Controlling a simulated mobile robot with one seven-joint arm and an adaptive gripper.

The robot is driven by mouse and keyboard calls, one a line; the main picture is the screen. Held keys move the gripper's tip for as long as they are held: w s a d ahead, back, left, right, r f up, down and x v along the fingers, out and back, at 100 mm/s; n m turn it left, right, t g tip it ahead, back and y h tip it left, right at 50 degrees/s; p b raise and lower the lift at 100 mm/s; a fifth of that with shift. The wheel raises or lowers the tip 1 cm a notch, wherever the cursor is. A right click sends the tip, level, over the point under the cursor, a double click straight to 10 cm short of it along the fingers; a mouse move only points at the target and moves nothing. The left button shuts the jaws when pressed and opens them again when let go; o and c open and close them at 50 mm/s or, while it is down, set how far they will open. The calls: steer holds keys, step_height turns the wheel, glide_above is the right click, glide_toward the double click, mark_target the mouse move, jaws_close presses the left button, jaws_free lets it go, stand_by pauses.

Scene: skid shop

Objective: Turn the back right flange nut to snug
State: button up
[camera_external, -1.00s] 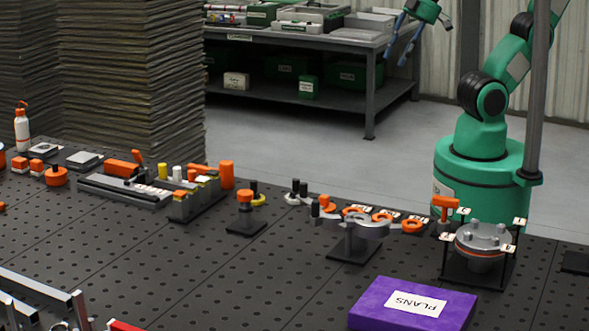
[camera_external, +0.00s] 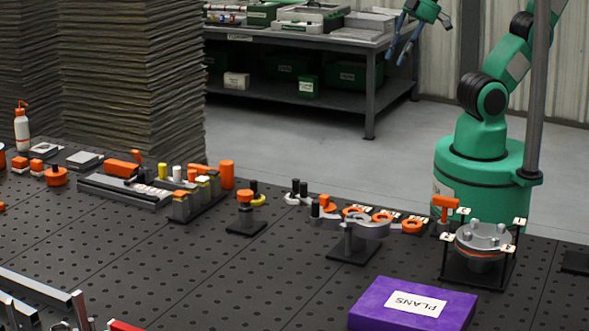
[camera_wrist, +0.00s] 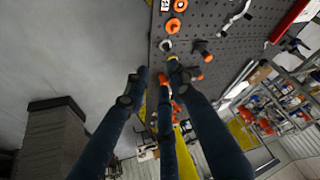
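A round grey metal flange (camera_external: 470,243) with an orange layer beneath it sits on a black stand at the right of the bench in the external view. Several small nuts stand on its top; the one toward the back right (camera_external: 501,228) is small, and how tight it sits cannot be told. Small white lettered tags stand around the flange. My gripper (camera_external: 396,58) is high at the top, well away from the flange, with its blue fingers apart and nothing between them. In the wrist view my gripper (camera_wrist: 156,75) shows long dark fingers spread; I cannot make out the flange there.
A steel post (camera_external: 537,100) rises at the right. The rear shelf table (camera_external: 290,38) holds bins.

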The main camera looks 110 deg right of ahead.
steer(key=w+a+r+n+g+y+p, duration=0.1)
steer(key=w+a+r+n+g+p, duration=0.15)
steer(key=w+a+n, duration=0.8)
steer(key=n+g+h+p, duration=0.1)
steer(key=n+g+p, duration=0.2)
steer(key=n+p, duration=0.85)
glide_above(468, 232)
steer(key=b, duration=0.4)
step_height(468, 232, down, 17)
steer(key=n, duration=0.4)
steer(key=shift+n, duration=0.4)
steer(key=shift+a, duration=0.1)
step_height(468, 232, down, 14)
steer(key=shift+w+r, duration=0.1)
steer(key=shift+r, duration=0.1)
